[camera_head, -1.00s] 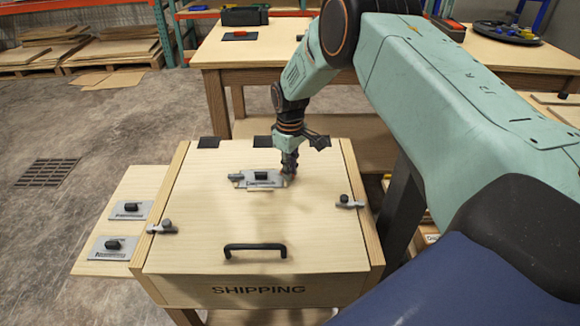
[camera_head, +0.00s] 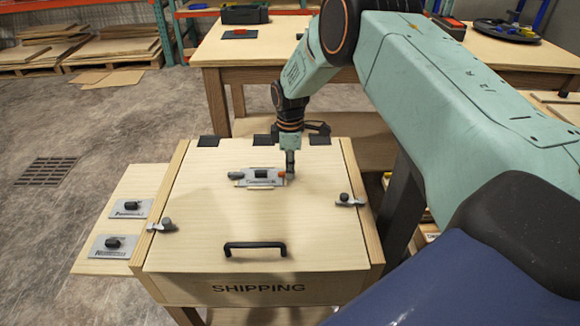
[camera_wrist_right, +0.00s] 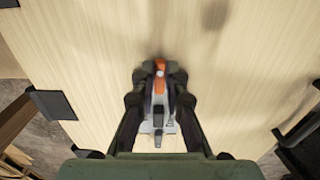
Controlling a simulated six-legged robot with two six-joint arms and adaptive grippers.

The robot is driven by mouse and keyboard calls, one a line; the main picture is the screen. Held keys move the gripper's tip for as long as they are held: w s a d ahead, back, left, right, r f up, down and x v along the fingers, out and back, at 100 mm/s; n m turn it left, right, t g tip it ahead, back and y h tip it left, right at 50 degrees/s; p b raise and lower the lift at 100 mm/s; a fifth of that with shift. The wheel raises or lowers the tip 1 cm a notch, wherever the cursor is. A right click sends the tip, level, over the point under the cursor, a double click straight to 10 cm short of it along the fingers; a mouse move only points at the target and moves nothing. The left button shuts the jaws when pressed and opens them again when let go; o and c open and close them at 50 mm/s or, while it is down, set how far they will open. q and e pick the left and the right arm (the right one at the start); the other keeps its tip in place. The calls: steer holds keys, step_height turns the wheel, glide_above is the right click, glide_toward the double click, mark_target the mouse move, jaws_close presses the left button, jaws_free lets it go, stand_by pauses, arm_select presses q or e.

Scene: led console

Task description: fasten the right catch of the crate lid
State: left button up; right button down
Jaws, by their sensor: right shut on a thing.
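The crate lid (camera_head: 200,255) is pale wood and lies closed, with a black handle (camera_head: 255,247) near its front. The right catch (camera_head: 349,200) is a small grey metal piece at the lid's right edge. A similar left catch (camera_head: 162,226) sits at the left edge. A metal latch plate (camera_head: 262,184) with a black block and an orange-tipped part lies at the lid's upper middle. My right gripper (camera_head: 290,172) is down at its right end. In the right wrist view, its fingers (camera_wrist_right: 159,75) close around the orange part (camera_wrist_right: 160,68). My left gripper is not in view.
Black hinges (camera_head: 208,141) line the lid's back edge. Two metal plates with black knobs (camera_head: 131,208) lie on a side board at left. A wooden table (camera_head: 225,50) stands behind the crate. The lid's front half is clear except for the handle.

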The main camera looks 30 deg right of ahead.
stand_by(0.4)
steer(key=c, duration=1.4)
jaws_free()
steer(key=shift+r, duration=0.1)
step_height(320, 180, up, 12)
steer(key=shift+f, duration=0.1)
